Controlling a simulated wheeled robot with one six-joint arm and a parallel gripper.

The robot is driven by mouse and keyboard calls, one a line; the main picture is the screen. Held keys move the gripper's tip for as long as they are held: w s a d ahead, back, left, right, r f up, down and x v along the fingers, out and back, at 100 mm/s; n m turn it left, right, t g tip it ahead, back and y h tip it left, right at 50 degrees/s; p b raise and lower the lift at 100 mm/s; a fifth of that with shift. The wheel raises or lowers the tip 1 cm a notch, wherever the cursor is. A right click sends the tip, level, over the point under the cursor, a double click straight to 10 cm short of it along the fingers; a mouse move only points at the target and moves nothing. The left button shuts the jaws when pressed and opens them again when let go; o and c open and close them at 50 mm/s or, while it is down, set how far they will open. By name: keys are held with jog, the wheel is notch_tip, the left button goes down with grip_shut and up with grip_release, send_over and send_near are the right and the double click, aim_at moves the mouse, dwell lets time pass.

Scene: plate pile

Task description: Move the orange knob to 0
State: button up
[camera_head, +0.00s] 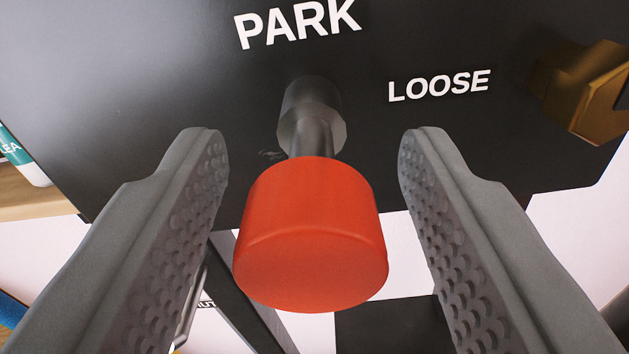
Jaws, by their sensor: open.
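The orange knob (311,235) is a red-orange cylinder on a short grey metal stem that comes out of a dark panel. It is in the middle of the view, below the word "PARK" on the panel. My gripper (312,140) is open, with one grey finger to the left of the knob and one to the right. Gaps show between the knob and both fingers. No "0" mark shows in this view.
The dark panel (150,90) fills the upper view, with "PARK" and "LOOSE" printed on it. A brass-coloured hexagonal piece (590,90) sticks out at the right. At the left edge, a white bottle (30,170) with a teal label stands on a wooden surface.

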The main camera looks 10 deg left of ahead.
jog(key=s, duration=1.7)
jog(key=shift+s+d, duration=0.15)
jog(key=shift+d, duration=0.15)
jog(key=s+a+r+t+h, duration=0.1)
jog(key=s+a+r+h, duration=0.1)
jog(key=a+r, duration=0.4)
jog(key=s+a+r+n+g+y, duration=0.1)
jog(key=s+a+r, duration=0.1)
jog(key=s+a, duration=1.2)
jog(key=shift+a+r+g, duration=0.2)
jog(key=shift+a+g, duration=0.1)
jog(key=shift+a, duration=0.4)
